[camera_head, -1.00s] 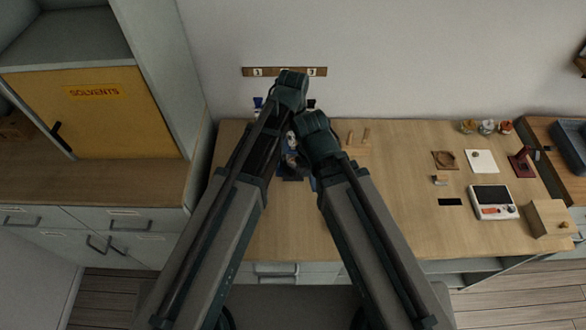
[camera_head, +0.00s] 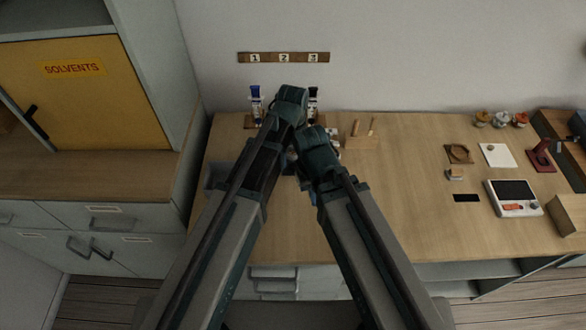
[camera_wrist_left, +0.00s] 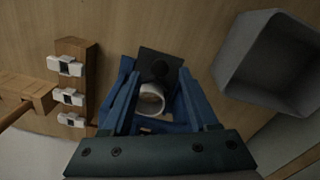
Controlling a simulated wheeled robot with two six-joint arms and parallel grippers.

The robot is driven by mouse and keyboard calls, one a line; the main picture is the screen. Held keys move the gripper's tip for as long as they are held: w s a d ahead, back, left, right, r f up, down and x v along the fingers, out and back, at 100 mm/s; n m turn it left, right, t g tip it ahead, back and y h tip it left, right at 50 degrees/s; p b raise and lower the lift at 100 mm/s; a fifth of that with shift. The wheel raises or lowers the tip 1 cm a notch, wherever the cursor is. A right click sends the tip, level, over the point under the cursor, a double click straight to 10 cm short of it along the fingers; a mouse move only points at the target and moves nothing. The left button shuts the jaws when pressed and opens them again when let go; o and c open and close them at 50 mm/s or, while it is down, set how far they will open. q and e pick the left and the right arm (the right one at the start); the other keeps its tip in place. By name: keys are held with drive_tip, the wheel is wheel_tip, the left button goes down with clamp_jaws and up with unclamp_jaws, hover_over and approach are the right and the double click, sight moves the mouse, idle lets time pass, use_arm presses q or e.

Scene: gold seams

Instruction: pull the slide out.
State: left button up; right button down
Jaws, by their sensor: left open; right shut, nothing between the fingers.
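I cannot pick out the slide for certain. My left gripper (camera_wrist_left: 158,82) shows in the left wrist view with its two blue fingers apart. In the head view my left arm's end (camera_head: 290,104) covers the left gripper's fingers. My right arm's end (camera_head: 318,150) is just below and right of it. The right gripper's fingertips are hidden there, over the left part of the wooden bench (camera_head: 410,205).
A grey open bin (camera_wrist_left: 268,62) stands right of my left gripper; a wooden rack with white pieces (camera_wrist_left: 75,85) stands left. A blue-topped bottle (camera_head: 256,103) and a black-topped one (camera_head: 313,102) stand behind. A pegged wooden stand (camera_head: 361,140) is right. The bench's middle is clear.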

use_arm(q)
wheel_tip(320, 180, down, 2)
drive_tip(key=shift+b, duration=0.55)
drive_tip(key=shift+c, duration=0.3)
clamp_jaws()
idle(0.8)
